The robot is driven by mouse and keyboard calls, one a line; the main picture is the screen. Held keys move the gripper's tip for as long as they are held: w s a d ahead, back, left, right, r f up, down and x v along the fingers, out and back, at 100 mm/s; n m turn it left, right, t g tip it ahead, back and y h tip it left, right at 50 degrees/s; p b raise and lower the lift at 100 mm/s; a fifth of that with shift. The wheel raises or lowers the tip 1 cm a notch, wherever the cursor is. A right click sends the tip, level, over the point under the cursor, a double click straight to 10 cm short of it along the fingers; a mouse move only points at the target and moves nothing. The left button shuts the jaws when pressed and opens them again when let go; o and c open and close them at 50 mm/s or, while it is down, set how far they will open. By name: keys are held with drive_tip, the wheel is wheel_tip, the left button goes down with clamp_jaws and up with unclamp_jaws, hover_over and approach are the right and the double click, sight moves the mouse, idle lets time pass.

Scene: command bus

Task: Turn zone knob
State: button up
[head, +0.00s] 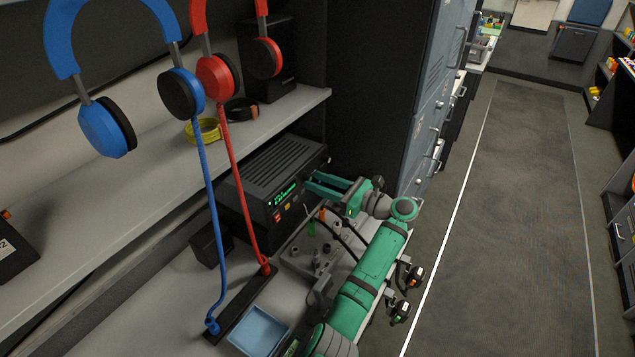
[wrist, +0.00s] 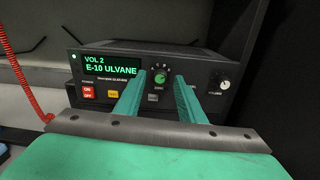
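The zone knob (wrist: 160,78) is a small green-lit round knob on the front of a black radio unit (head: 275,165), labelled ZONE, with letters around it. The radio's front also shows in the wrist view (wrist: 205,98); its green screen (wrist: 108,66) reads "VOL 2" and "E-10 ULVANE". My gripper (wrist: 159,75) is open, its teal fingers pointing at the radio front, one to each side of the knob in the picture. Whether they touch it I cannot tell. In the head view my gripper (head: 311,184) is close to the radio's right front; the knob is hidden there.
A volume knob (wrist: 223,85) is right of my fingers, and red and amber buttons (wrist: 88,93) are left. Blue (head: 182,90) and red (head: 216,75) headsets hang at left with cords to the desk. A connector panel (head: 318,250) lies below my arm.

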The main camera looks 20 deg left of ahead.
drive_tip(key=shift+w+a, duration=0.1)
drive_tip(key=shift+a, duration=0.3)
drive_tip(key=shift+c, duration=0.2)
clamp_jaws()
